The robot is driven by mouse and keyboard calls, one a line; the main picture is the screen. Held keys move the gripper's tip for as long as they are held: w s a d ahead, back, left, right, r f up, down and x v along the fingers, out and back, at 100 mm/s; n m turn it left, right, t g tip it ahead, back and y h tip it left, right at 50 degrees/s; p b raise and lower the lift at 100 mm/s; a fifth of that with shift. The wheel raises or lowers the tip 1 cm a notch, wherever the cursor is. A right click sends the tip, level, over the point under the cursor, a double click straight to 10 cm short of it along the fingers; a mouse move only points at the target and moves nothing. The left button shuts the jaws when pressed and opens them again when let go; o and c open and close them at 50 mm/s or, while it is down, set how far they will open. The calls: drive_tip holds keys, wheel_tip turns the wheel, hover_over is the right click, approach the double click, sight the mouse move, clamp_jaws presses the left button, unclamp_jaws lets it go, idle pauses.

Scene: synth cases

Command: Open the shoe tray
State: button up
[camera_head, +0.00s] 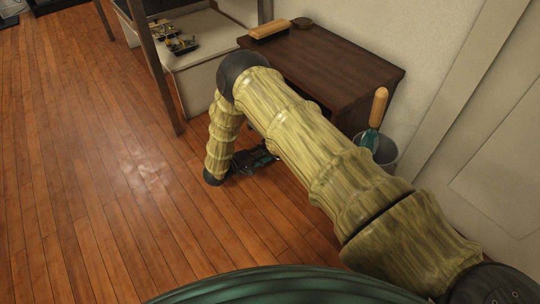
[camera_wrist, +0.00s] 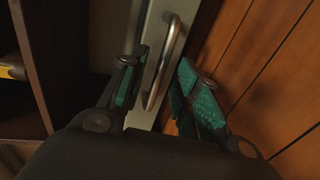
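In the wrist view a curved metal handle (camera_wrist: 164,62) is fixed to a pale grey front panel (camera_wrist: 145,117), which appears to be the front of the shoe tray. My gripper (camera_wrist: 162,82) is open, with green-padded fingers on either side of the handle. The handle shows between the fingertips; I cannot tell if either finger touches it. In the head view my gripper (camera_head: 256,158) is low, near the floor in front of the dark wooden cabinet (camera_head: 330,62). There my arm hides the cabinet's lower front and the handle.
A brush (camera_head: 269,29) and a small round brown item (camera_head: 302,22) lie on the cabinet. A bucket (camera_head: 388,152) with a wooden-handled tool (camera_head: 379,107) stands at its right. The wood floor (camera_head: 90,190) is clear there.

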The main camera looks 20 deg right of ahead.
drive_tip(key=shift+b+x, duration=0.45)
drive_tip(key=shift+x, duration=1)
clamp_jaws()
